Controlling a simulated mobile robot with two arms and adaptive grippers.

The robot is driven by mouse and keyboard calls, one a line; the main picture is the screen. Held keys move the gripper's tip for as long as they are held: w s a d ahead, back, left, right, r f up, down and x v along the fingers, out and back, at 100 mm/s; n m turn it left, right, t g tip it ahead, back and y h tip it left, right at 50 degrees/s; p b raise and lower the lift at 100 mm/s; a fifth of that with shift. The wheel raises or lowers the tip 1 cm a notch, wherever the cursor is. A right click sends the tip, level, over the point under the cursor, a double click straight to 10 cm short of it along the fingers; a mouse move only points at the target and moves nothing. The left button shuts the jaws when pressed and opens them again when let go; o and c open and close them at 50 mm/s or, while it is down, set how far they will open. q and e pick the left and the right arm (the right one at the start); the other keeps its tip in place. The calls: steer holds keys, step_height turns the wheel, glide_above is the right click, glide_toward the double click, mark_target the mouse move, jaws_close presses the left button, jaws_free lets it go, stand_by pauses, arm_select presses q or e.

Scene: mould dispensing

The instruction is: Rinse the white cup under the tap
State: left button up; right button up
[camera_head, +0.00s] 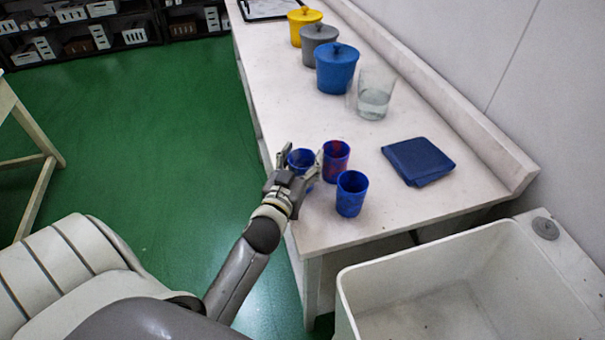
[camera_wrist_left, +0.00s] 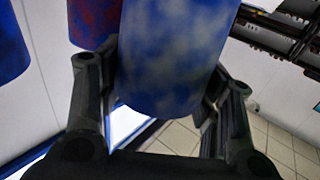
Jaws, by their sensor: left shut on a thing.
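My left gripper (camera_head: 300,168) is shut on a blue cup (camera_head: 301,157) with whitish mottling, at the near left edge of the counter. In the left wrist view the cup (camera_wrist_left: 172,55) sits between the two fingers (camera_wrist_left: 165,95) and looks blue with cloudy white patches. I see no plain white cup. A blue cup with red patches (camera_head: 336,160) stands just right of the held one. A darker blue cup (camera_head: 351,194) stands nearer. I cannot tell whether the held cup touches the counter. No tap shows. My right gripper is out of view.
A white sink basin (camera_head: 390,268) with a grey round fitting (camera_head: 545,228) is at lower right. A folded blue cloth (camera_head: 417,161) lies on the counter (camera_head: 400,215). A glass of water (camera_head: 375,95) and blue (camera_head: 336,70), grey (camera_head: 318,42) and yellow (camera_head: 304,26) lidded pots stand farther back.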

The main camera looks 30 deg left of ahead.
arm_select(q)
steer(key=shift+s+d, duration=0.15)
steer(key=shift+w+a, duration=0.35)
steer(key=shift+a, duration=0.1)
steer(key=shift+s+d, duration=0.1)
stand_by(0.3)
steer(key=shift+s+d+p, duration=0.25)
steer(key=shift+d+p, duration=0.05)
steer(key=shift+d, duration=0.05)
steer(key=shift+w+a, duration=0.1)
steer(key=shift+a, duration=0.05)
steer(key=shift+w+a, duration=0.25)
steer(key=shift+a, duration=0.05)
steer(key=shift+s+d, duration=0.1)
steer(key=shift+s+d+p, duration=0.25)
steer(key=shift+d+p, duration=0.05)
steer(key=shift+d, duration=0.05)
